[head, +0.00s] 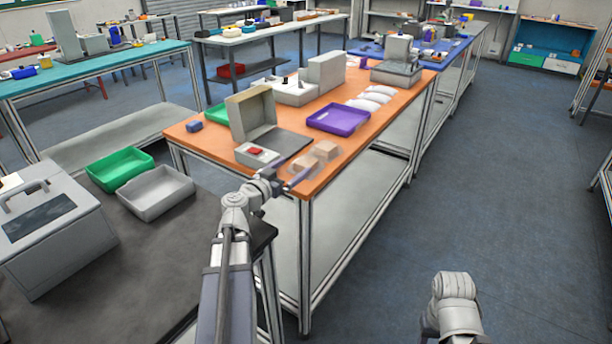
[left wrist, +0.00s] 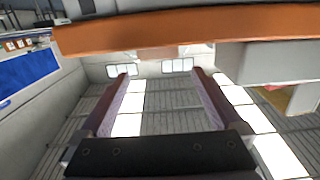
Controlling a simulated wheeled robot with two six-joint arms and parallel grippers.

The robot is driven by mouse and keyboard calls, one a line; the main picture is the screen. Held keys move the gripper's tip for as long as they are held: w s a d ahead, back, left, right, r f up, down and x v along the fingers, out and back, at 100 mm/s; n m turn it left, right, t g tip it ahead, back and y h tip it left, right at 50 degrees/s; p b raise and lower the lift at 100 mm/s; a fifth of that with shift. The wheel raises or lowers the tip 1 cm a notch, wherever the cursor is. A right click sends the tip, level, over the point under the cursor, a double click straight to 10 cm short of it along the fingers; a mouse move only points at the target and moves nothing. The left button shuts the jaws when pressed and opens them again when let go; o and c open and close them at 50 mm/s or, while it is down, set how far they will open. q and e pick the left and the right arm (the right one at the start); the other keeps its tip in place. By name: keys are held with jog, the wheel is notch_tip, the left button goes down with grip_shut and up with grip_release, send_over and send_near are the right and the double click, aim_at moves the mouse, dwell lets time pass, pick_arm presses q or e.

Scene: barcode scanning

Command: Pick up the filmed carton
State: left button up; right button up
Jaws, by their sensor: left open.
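Two small tan cartons sit close together near the front corner of the orange-topped bench (head: 385,118). The rear carton (head: 327,149) and front carton (head: 304,163) are partly blurred by a pale sheen, and I cannot tell for sure which is filmed. My left gripper (head: 296,178) is open and empty, just in front of the front carton at the bench edge. In the left wrist view its two fingers (left wrist: 163,75) stand apart, with a pale tan carton face (left wrist: 155,53) beyond them against the orange top. My right gripper is out of view.
A grey device with an upright panel (head: 253,110) and a red-topped block (head: 256,152) stand left of the cartons. A purple tray (head: 338,119) lies behind them. Green (head: 120,168) and grey (head: 157,192) trays rest on the dark table at left. Open floor lies right.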

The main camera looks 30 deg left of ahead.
pick_arm(q)
jog(key=shift+f+b, duration=0.4)
jog(key=shift+f, duration=0.55)
jog(key=shift+w+r, duration=0.25)
jog(key=shift+w, duration=0.25)
jog(key=shift+w+d+f, duration=0.1)
jog(key=shift+w+d, duration=0.05)
jog(key=shift+w, duration=1.5)
jog(key=shift+w+d+f, duration=0.1)
jog(key=shift+w, duration=1.55)
jog(key=shift+r, duration=0.1)
jog(key=c, duration=1.4)
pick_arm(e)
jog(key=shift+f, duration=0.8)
pick_arm(q)
notch_tip(320, 180, up, 16)
jog(key=p, duration=1.6)
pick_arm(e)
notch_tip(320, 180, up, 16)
pick_arm(q)
jog(key=b, duration=0.6)
send_over(302, 164)
jog(key=w, duration=0.2)
notch_tip(302, 164, down, 6)
jog(key=shift+d+f, duration=0.1)
jog(key=shift+f, duration=0.05)
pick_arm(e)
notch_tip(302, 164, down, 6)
